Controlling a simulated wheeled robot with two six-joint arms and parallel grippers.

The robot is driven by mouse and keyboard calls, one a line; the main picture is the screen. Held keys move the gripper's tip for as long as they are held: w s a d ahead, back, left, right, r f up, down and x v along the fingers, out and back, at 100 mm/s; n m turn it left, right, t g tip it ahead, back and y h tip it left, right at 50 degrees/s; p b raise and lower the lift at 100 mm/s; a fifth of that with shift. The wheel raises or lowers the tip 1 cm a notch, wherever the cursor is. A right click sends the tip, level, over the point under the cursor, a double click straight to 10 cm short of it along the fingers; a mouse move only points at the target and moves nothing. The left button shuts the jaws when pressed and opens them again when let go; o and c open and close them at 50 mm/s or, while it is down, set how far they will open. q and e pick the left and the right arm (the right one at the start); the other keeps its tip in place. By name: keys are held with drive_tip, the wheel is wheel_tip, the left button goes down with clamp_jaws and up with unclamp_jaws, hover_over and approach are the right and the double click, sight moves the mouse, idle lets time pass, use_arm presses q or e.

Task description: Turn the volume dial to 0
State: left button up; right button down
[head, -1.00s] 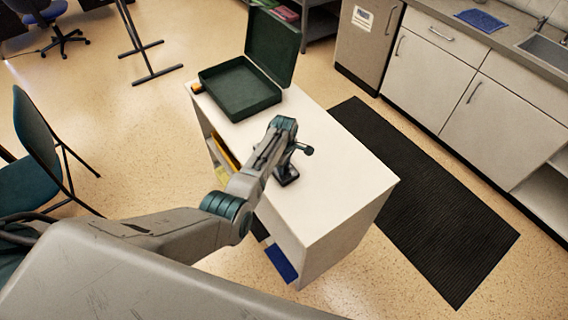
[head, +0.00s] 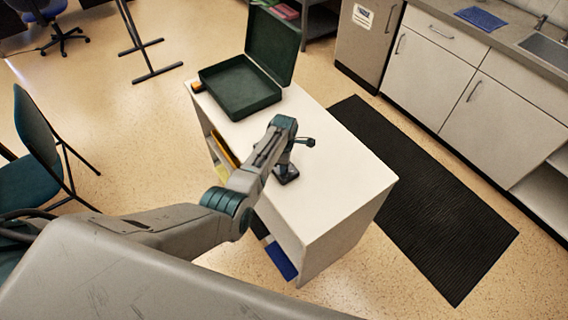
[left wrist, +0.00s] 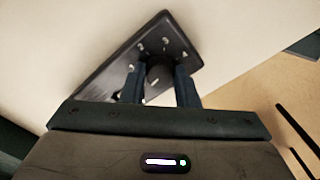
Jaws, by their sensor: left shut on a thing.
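The dark volume panel (head: 286,178) lies on the white cabinet top, below my left gripper in the head view. In the left wrist view the panel (left wrist: 174,38) shows as a tilted dark plate with small white marks around the round black volume dial (left wrist: 157,72). My left gripper (left wrist: 159,80) has one finger on each side of the dial and is shut on it. A short pale line shows on the dial; the marks are too small to read surely. In the head view the dial is hidden by my wrist. My right gripper is not in view.
An open dark green case (head: 240,88) stands at the far end of the white cabinet top (head: 335,175). The top right of the panel is clear. A black floor mat (head: 430,200) lies beside the cabinet, and a teal chair (head: 35,150) stands at left.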

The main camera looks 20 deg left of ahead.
use_arm(q)
drive_tip(key=o, duration=1)
drive_tip(key=shift+c, duration=0.2)
drive_tip(key=shift+r, duration=0.1)
wheel_tip(320, 180, up, 11)
drive_tip(key=b, duration=0.2)
drive_tip(key=shift+f, duration=0.2)
